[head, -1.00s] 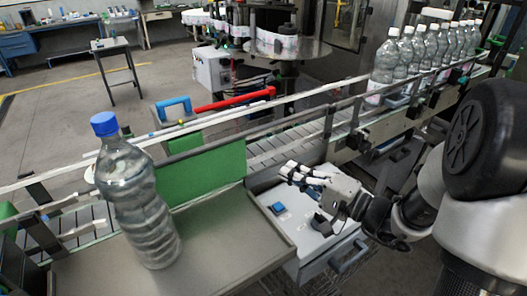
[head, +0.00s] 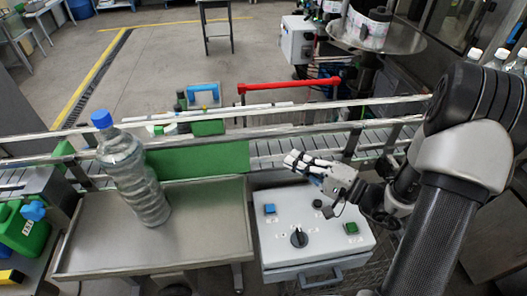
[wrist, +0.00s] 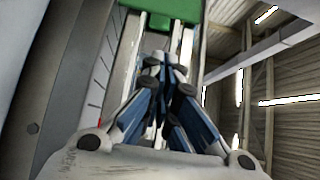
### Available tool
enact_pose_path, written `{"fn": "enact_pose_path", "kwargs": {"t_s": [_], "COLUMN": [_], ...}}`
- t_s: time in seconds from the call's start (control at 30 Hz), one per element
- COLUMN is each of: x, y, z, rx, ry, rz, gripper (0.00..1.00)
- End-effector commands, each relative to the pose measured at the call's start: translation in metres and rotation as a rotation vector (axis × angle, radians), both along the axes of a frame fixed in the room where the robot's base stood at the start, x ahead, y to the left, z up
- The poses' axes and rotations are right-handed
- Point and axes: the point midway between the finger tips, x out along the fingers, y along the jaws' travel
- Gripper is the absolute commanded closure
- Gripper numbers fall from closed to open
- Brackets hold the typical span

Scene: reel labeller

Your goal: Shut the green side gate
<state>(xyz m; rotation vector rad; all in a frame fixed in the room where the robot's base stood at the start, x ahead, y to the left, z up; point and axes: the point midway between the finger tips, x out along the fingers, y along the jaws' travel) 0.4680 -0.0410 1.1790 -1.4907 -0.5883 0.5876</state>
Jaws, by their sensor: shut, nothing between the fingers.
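The green side gate (head: 198,160) is a flat green panel along the near side of the conveyor, at the back edge of a steel tray table. From the head view I cannot tell whether it is fully closed. My gripper (head: 292,160) is shut and empty, right of the panel's right end and above a control box, with its fingers pointing left. In the wrist view my gripper (wrist: 165,62) has its fingertips together. A green surface (wrist: 172,10) shows beyond them at the top; I cannot tell for certain that it is the gate.
A large clear bottle with a blue cap (head: 135,178) stands on the steel tray table (head: 210,225) before the panel. The control box (head: 300,225) with buttons and a knob lies below my gripper. The conveyor (head: 280,148) runs behind. A red bar (head: 290,84) is beyond it.

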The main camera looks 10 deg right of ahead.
Motion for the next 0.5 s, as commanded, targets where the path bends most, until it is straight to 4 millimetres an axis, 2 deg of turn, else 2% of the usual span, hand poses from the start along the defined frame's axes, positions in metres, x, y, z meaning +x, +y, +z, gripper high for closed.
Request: {"fn": "enact_pose_path", "kwargs": {"t_s": [0.03, 0.27, 0.4, 0.5], "x": [0.008, 0.043, 0.042, 0.042], "y": [0.010, 0.043, 0.064, 0.073], "z": [0.000, 0.000, 0.000, 0.000], "rx": [0.000, 0.000, 0.001, 0.000], "ry": [0.000, 0.001, 0.002, 0.001], "rz": [0.007, 0.006, 0.003, 0.002], "gripper": [1.00, 1.00, 1.00, 1.00]}}
